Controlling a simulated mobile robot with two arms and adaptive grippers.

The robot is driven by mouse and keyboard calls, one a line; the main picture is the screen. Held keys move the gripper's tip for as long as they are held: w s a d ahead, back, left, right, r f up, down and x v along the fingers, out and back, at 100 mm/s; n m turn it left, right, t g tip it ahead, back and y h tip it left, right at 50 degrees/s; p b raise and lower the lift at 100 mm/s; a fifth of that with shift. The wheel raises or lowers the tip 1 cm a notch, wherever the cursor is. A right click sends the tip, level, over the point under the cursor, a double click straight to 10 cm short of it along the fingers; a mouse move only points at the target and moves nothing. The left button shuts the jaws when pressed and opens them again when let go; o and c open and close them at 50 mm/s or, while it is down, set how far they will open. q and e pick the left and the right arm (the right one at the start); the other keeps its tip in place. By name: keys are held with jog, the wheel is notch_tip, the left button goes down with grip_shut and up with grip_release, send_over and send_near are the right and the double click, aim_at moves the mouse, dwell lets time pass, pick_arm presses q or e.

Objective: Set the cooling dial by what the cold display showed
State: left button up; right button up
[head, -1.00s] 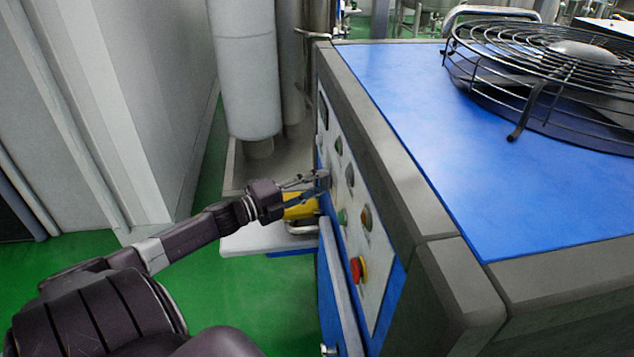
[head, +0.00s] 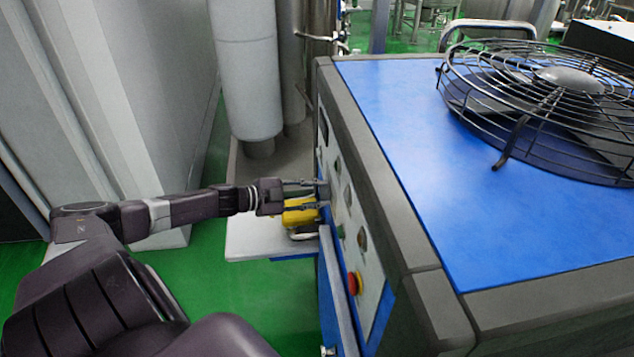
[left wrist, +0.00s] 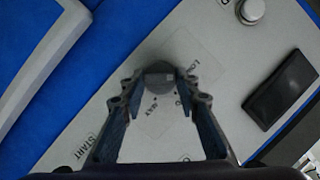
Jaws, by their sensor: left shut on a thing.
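The cooling dial (left wrist: 160,76) is a dark round knob on the pale control panel, with "LO" and "MAX" lettering beside it in the left wrist view. My left gripper (left wrist: 160,84) is shut on the dial, one finger on each side. In the head view my left gripper (head: 322,194) reaches the panel (head: 372,280) from the left, and its fingers cover much of the dial. A dark rectangular display (left wrist: 281,89) lies to the right of the dial in the left wrist view; no reading shows on it. My right gripper is not in view.
A red button (head: 354,283) and several other knobs sit on the panel. The blue machine top (head: 430,150) carries a caged fan (head: 560,95). A yellow object (head: 300,215) is just below my left gripper. Green floor is open at lower left.

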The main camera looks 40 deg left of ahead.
pick_arm(q)
jog(key=shift+w+r+n+g, duration=0.15)
jog(key=shift+n+g, duration=0.25)
jog(key=shift+n, duration=0.4)
jog(key=shift+h, duration=0.3)
jog(key=o, duration=0.9)
jog(key=shift+o, duration=1.3)
jog(key=shift+w+d, duration=0.1)
jog(key=shift+w, duration=0.05)
jog(key=v, duration=1.2)
